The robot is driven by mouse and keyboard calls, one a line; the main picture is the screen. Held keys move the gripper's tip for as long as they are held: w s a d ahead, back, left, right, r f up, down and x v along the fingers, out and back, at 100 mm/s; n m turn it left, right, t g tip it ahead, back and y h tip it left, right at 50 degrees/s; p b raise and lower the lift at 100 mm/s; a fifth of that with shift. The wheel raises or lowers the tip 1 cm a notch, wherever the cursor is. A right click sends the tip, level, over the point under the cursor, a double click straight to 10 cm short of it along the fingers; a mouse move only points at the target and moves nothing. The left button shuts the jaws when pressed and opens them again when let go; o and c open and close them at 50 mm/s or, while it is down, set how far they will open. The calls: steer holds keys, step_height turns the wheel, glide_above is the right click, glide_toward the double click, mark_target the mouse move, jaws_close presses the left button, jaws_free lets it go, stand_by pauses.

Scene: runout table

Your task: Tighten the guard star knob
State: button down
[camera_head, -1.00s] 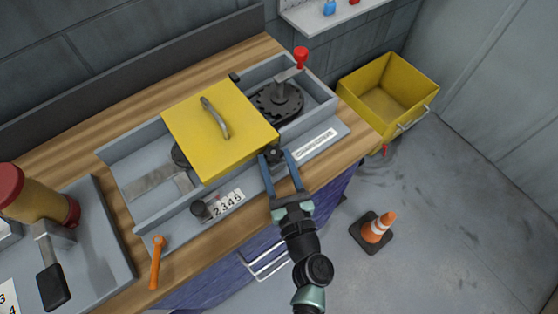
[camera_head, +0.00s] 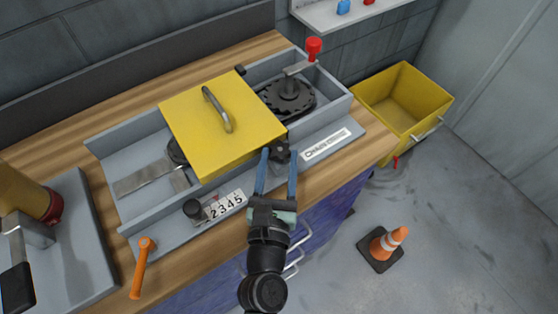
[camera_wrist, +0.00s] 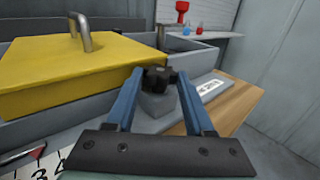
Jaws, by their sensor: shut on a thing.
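The black guard star knob (camera_head: 280,151) sits at the front right corner of the yellow guard cover (camera_head: 220,125), on the front of the grey machine frame. In the wrist view the knob (camera_wrist: 159,78) shows between the tips of my two blue fingers, above a grey block (camera_wrist: 155,103). My gripper (camera_head: 279,157) reaches in from the front and is shut on the knob. The yellow cover also shows in the wrist view (camera_wrist: 70,75), lying flat with its curved metal handle on top. The knob's underside is hidden.
An orange lever (camera_head: 143,267) and a small black knob (camera_head: 193,209) beside the 2345 number strip (camera_head: 226,205) are on the left front. A red-topped lever (camera_head: 313,48) stands at the back right.

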steer(key=shift+c, duration=1.4)
jaws_free()
steer(key=shift+a+r, duration=0.1)
steer(key=shift+a, duration=0.05)
steer(key=shift+r+y+p, duration=0.1)
steer(key=shift+y+p, duration=0.2)
steer(key=shift+p, duration=0.1)
